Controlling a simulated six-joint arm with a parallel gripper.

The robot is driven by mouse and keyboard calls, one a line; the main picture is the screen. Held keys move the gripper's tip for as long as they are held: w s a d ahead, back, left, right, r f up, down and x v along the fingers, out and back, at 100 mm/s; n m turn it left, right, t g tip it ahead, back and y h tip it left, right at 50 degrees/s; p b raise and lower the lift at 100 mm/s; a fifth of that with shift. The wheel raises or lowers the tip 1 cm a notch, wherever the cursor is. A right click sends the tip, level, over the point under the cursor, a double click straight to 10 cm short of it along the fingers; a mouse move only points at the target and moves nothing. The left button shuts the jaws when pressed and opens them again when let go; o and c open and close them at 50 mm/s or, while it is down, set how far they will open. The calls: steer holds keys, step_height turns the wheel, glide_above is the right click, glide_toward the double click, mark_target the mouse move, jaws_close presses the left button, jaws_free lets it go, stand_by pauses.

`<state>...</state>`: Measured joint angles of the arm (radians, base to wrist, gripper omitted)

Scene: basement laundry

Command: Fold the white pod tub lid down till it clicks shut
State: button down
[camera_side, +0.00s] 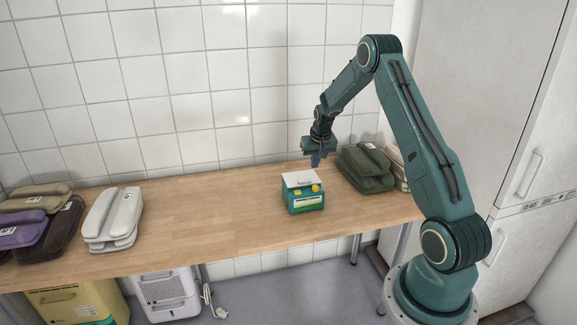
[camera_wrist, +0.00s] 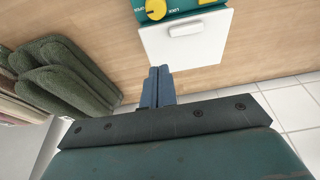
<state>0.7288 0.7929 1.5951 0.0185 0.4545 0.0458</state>
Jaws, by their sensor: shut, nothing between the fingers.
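The pod tub (camera_side: 306,202) is a small teal box with yellow parts on top and a pale label on its front, standing on the wooden worktop. Its white lid (camera_side: 300,179) is open, leaning back at the tub's wall side. In the wrist view the lid (camera_wrist: 187,45) extends from the teal tub (camera_wrist: 188,5) towards my gripper, with a small raised tab on it. A yellow knob (camera_wrist: 155,9) shows beside it. My gripper (camera_side: 315,161) is shut and empty, above and behind the lid; its blue fingertips (camera_wrist: 158,72) appear just short of the lid's edge.
Folded dark green towels (camera_side: 367,167) lie right of the tub, close to my gripper. White (camera_side: 113,218), purple (camera_side: 20,233) and brown towels lie at the left. The worktop (camera_side: 210,225) between is clear. A tiled wall (camera_side: 190,80) stands behind.

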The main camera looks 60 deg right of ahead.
steer(key=shift+r, duration=1.85)
steer(key=s+a+r+n+t, duration=0.1)
steer(key=s+a+r+n, duration=0.1)
steer(key=a+r, duration=0.8)
steer(key=s+a+r+n+t, duration=0.1)
steer(key=s+a+r+n, duration=0.1)
steer(key=a+r, duration=0.8)
steer(key=s+a+r+n+t+y, duration=0.1)
steer(key=s+a+n, duration=0.4)
steer(key=s+a, duration=1.3)
steer(key=shift+s+a+y, duration=0.35)
steer(key=shift+s+y, duration=0.35)
steer(key=shift+s, duration=0.75)
